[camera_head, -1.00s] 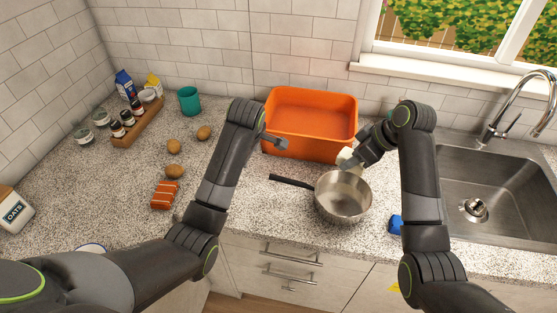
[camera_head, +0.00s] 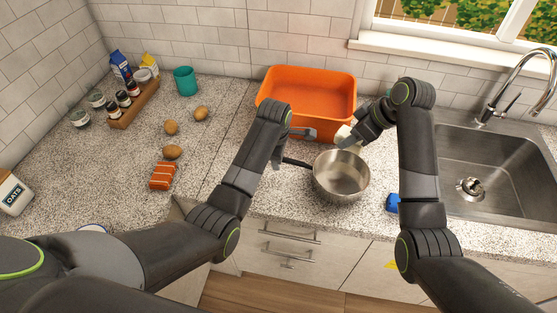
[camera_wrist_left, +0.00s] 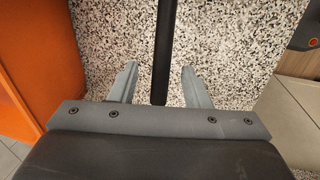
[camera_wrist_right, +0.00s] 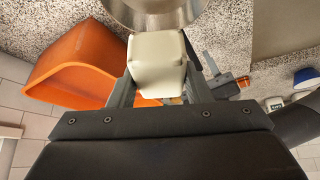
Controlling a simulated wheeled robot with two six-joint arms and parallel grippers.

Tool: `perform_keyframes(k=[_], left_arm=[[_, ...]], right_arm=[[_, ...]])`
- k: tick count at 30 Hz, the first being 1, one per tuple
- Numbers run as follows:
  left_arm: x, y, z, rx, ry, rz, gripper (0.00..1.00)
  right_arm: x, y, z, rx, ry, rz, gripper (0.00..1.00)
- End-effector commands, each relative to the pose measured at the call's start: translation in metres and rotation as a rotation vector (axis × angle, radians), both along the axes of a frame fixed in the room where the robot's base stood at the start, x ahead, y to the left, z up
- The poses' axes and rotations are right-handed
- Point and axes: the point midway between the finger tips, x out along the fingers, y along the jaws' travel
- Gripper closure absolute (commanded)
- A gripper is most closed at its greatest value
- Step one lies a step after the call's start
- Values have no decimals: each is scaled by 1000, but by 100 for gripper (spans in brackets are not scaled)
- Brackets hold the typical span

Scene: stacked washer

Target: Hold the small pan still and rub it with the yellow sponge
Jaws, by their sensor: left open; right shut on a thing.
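The small steel pan (camera_head: 341,178) stands on the counter in front of the orange bin, its dark handle (camera_head: 297,162) pointing left. My left gripper (camera_head: 306,133) is open above the handle. In the left wrist view the handle (camera_wrist_left: 163,45) runs between the two spread fingers of that gripper (camera_wrist_left: 156,85), with gaps on both sides. My right gripper (camera_wrist_right: 157,85) is shut on a pale cream-yellow block, the sponge (camera_wrist_right: 157,55), also seen in the head view (camera_head: 344,134). The sponge is at the pan's far side; I cannot tell whether it touches the rim.
The orange bin (camera_head: 312,85) stands close behind the pan. A blue item (camera_head: 392,203) lies right of the pan, near the sink (camera_head: 500,165). Several brown eggs or potatoes, an orange-red block (camera_head: 163,176) and a teal cup (camera_head: 186,80) are on the left counter.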

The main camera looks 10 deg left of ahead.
Motion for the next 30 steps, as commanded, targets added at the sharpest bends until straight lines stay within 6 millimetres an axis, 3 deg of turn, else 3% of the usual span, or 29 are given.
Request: perform_keyframes(k=[3, 9, 20, 30], left_arm=[[3, 0, -17, 1, 2, 0, 57], [6, 0, -32, 1, 0, 0, 57], [7, 0, -35, 0, -1, 0, 57], [7, 0, -35, 0, -1, 0, 100]], right_arm=[[0, 0, 0, 0, 0, 0, 74], [0, 0, 0, 0, 0, 0, 74], [0, 0, 0, 0, 0, 0, 74], [0, 0, 0, 0, 0, 0, 74]])
